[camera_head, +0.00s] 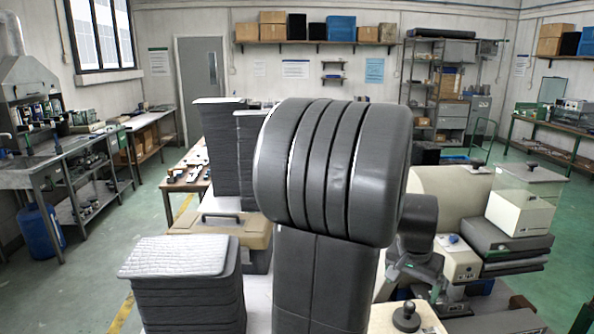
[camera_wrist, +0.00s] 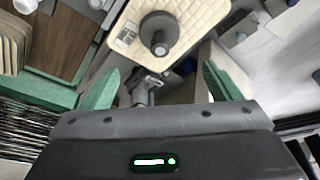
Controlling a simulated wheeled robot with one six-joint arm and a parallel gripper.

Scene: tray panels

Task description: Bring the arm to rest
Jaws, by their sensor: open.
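My gripper (camera_wrist: 160,88) shows in the wrist view with its two green fingers spread wide apart and nothing between them. Beyond the fingertips is a cream quilted panel (camera_wrist: 195,14) with a dark round knob (camera_wrist: 160,32) on top. The knob stands apart from both fingers. In the head view my own dark grey arm fills the middle and hides much of the work area behind it. A pale panel (camera_head: 428,318) with a dark knob (camera_head: 407,316) lies low, right of the arm; I cannot tell if it is the same one.
A stack of grey quilted panels (camera_head: 188,295) stands at front left, with a taller dark stack (camera_head: 219,150) behind it. A tan case (camera_head: 225,226) lies between them. White and grey boxes (camera_head: 518,212) crowd the right. Green floor (camera_head: 75,285) is open at left.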

